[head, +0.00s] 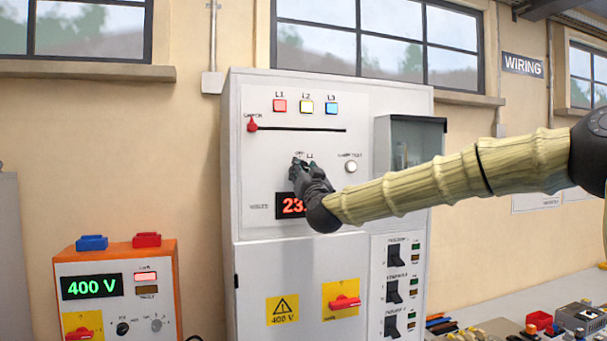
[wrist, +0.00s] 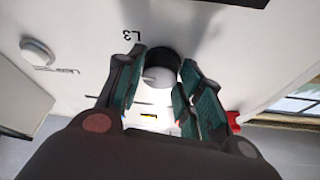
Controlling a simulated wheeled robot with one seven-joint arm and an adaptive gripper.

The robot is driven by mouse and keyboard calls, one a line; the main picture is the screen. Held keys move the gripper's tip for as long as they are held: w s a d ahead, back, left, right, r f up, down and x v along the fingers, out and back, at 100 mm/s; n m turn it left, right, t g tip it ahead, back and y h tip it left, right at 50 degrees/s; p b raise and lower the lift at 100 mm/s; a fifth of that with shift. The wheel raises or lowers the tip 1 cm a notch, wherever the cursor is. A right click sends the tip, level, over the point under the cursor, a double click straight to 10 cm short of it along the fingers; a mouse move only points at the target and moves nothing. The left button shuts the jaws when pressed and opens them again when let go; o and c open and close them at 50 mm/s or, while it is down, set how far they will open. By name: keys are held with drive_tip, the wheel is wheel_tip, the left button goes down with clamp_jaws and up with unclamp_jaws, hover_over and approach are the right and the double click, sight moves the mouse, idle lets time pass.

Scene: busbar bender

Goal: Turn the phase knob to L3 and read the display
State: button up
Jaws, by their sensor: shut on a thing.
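The phase knob (wrist: 163,66) is a dark round knob on the white cabinet front, seen in the wrist view between my fingers. My gripper (wrist: 158,82) is shut on it; in the head view my gripper (head: 298,165) covers the knob. An upside-down L3 label (wrist: 132,35) shows beside the knob in the wrist view. Which mark the knob points to I cannot tell. The display (head: 287,206) shows red digits starting with 23; its right part is hidden by my gripper.
A white round button (head: 351,167) is right of the knob. An orange unit (head: 118,292) reading 400 V stands at left. Breaker switches (head: 393,292) are below right.

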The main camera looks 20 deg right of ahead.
drive_tip(key=shift+a+r+m+g+h+b, duration=0.1)
drive_tip(key=shift+m+g+h+b, duration=0.55)
drive_tip(key=shift+m+b, duration=0.95)
drive_tip(key=shift+a+m+g+h+b, duration=0.1)
drive_tip(key=shift+m+g+h+b, duration=0.2)
drive_tip(key=shift+m+h+b, duration=1.3)
drive_tip(key=shift+a+r+m+g+h+b, duration=0.15)
drive_tip(key=shift+m+g+b, duration=0.4)
drive_tip(key=shift+m, duration=1.95)
drive_tip(key=shift+d, duration=0.1)
drive_tip(key=o, duration=1)
drive_tip(key=shift+f, duration=0.1)
drive_tip(key=shift+d, duration=0.1)
